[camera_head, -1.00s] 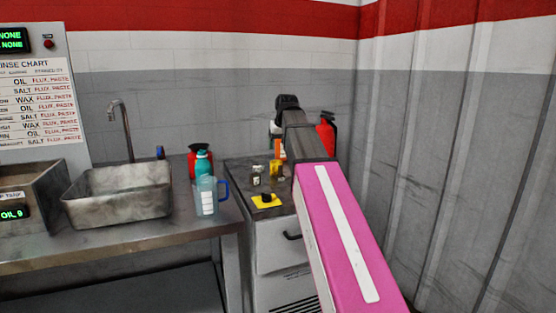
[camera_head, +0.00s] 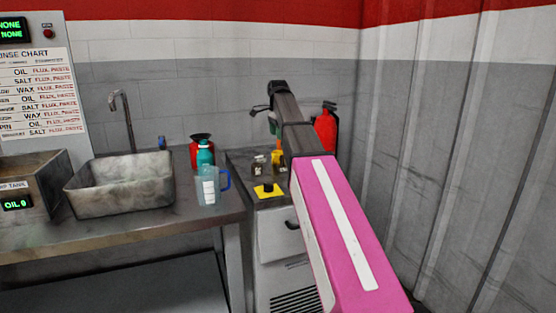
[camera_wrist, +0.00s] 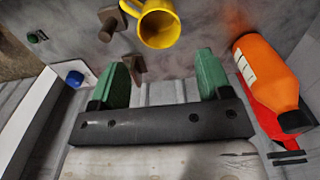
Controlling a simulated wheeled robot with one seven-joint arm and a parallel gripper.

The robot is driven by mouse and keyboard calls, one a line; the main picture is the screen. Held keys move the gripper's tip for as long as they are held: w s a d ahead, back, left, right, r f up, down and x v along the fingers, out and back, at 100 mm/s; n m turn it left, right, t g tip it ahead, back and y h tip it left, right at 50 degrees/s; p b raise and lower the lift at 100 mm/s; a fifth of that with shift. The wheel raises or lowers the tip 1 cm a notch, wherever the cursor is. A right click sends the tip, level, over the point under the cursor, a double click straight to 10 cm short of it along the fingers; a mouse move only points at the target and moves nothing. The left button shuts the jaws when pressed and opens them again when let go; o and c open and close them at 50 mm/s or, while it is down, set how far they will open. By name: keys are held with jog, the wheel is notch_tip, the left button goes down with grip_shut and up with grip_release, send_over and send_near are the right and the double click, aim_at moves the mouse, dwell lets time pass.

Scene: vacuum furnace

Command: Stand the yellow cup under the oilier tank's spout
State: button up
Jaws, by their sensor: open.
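The yellow cup (camera_wrist: 158,26) shows at the top of the wrist view, ahead of my gripper (camera_wrist: 162,72). My gripper's two green fingers are apart, with nothing between them. In the head view a small yellow thing (camera_head: 277,157), likely the cup, stands on the cabinet top below my gripper (camera_head: 273,124), partly hidden by my arm. I see no spout and no second tank's reading.
A sink (camera_head: 120,186), a clear jug with a blue handle (camera_head: 209,186) and a teal bottle (camera_head: 205,153) are on the bench. A yellow pad with a black knob (camera_head: 266,191) lies on the cabinet. An orange bottle (camera_wrist: 264,72) is right of my fingers in the wrist view.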

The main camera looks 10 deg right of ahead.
aim_at(278, 152)
notch_tip(278, 152, down, 11)
jog(key=shift+r, duration=0.1)
jog(key=c, duration=0.8)
jog(key=shift+r, duration=0.1)
